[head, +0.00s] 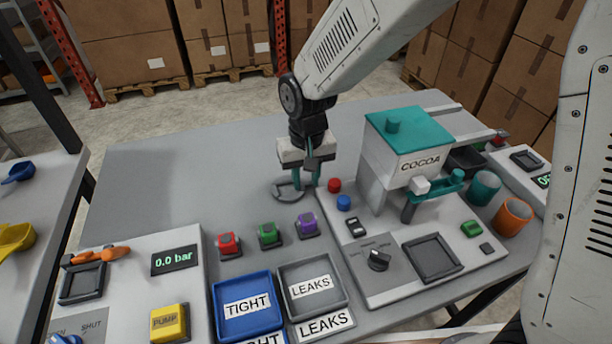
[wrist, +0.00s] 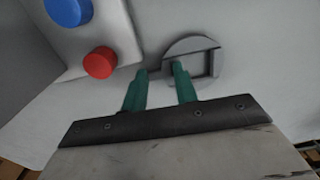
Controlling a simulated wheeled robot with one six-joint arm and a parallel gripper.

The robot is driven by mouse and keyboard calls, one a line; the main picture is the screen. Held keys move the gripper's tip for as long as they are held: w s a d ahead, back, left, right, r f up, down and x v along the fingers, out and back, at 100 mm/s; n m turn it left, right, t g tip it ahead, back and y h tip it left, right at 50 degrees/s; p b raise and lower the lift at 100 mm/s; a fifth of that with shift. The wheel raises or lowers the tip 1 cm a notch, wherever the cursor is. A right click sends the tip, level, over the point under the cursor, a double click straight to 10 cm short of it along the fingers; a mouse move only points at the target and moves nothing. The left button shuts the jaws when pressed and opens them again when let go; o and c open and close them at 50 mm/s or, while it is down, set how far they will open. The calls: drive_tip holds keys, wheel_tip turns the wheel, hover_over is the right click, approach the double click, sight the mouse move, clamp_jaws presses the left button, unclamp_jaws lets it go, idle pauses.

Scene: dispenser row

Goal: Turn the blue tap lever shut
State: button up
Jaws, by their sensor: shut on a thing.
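A blue handle (head: 65,339), which looks like the blue tap lever, shows at the bottom left edge of the head view. It is beside a grey plate (head: 95,325) marked SHUT, with another word partly cut off; most of the handle is out of frame, so its position is unclear. My gripper (head: 305,180) is far from it, low over the middle of the table. Its green fingers are shut on a grey round piece (head: 288,191), one finger inside its square opening and one outside. The wrist view shows the round piece (wrist: 206,45) beyond the fingers (wrist: 160,74).
The COCOA dispenser (head: 400,165) stands right of my gripper, with red (head: 334,185) and blue (head: 343,203) buttons close by. Blue (head: 245,305) and grey (head: 312,287) trays and several coloured buttons lie in front. An orange lever (head: 100,255) is at left. The table's back left is clear.

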sight(307, 185)
drive_tip(key=shift+f, duration=0.1)
drive_tip(key=o, duration=0.9)
drive_tip(key=shift+c, duration=0.2)
wheel_tip(307, 185, up, 12)
drive_tip(key=shift+d, duration=0.1)
